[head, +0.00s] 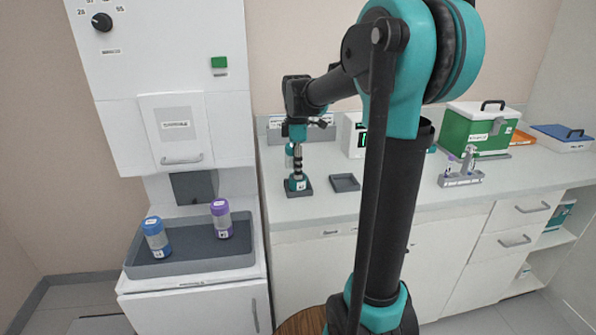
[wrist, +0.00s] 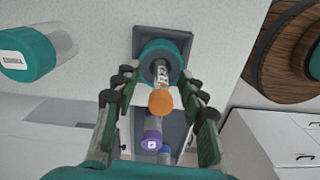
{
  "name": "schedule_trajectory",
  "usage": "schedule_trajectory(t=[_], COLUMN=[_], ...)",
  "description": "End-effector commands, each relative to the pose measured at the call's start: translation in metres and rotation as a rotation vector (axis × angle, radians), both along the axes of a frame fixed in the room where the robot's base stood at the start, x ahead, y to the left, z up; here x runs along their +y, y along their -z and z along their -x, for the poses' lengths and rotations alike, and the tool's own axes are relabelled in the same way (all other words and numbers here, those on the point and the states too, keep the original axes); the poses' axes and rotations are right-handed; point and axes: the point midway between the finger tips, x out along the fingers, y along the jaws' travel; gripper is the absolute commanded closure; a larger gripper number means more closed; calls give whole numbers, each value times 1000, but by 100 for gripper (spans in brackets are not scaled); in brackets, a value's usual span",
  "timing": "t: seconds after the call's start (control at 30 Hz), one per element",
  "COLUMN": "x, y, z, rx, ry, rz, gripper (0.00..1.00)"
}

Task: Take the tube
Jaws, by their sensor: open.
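A small tube with an orange cap (wrist: 160,102) and a printed label stands in a round teal holder (wrist: 152,52), seen in the wrist view. The holder (head: 298,183) sits in a dark square dish on the counter. My gripper (wrist: 160,88) is open, with its dark fingers on either side of the tube and gaps visible on both sides. In the head view my gripper (head: 298,160) points down just above the holder, and it hides most of the tube.
A teal-capped container (wrist: 30,55) stands close beside the holder. An empty dark dish (head: 345,183) lies to its right. Blue-capped (head: 154,238) and purple-capped (head: 221,218) containers stand in a grey tray (head: 200,262). A green box (head: 476,130) is at the back right.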

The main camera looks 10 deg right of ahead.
Motion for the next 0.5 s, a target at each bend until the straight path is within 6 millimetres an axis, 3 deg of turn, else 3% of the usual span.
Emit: schedule_trajectory(t=[0.27, 0.5], x=[0, 0], y=[5, 4], z=[0, 0], rx=[0, 0], ry=[0, 0], rz=[0, 0], gripper=[58, 86])
